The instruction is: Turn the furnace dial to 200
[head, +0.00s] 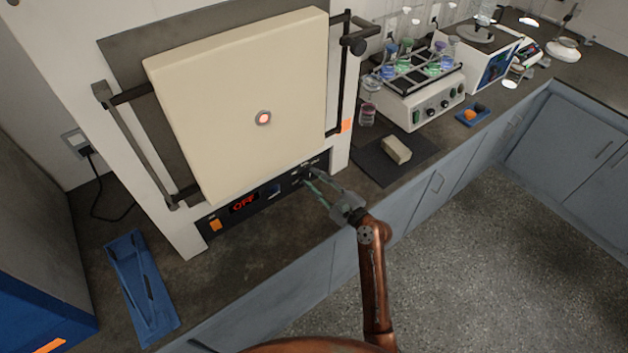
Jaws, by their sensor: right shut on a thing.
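The furnace (240,95) stands on the counter with its large cream door shut. Its black control panel (228,224) runs below the door and shows a red "OFF" readout (243,204). An orange switch (215,225) is at the panel's left end. My right gripper (309,180) is at the panel's right part, shut on the furnace dial (308,174). The fingers cover most of the dial, so its pointer and the number it points to cannot be read. My left gripper is not in view.
A blue tray with tongs (128,248) lies on the counter at left. A pale block (396,150) sits on a dark mat (372,160) right of the furnace. A shaker with flasks (425,104) stands behind it. The counter's front edge is close below the panel.

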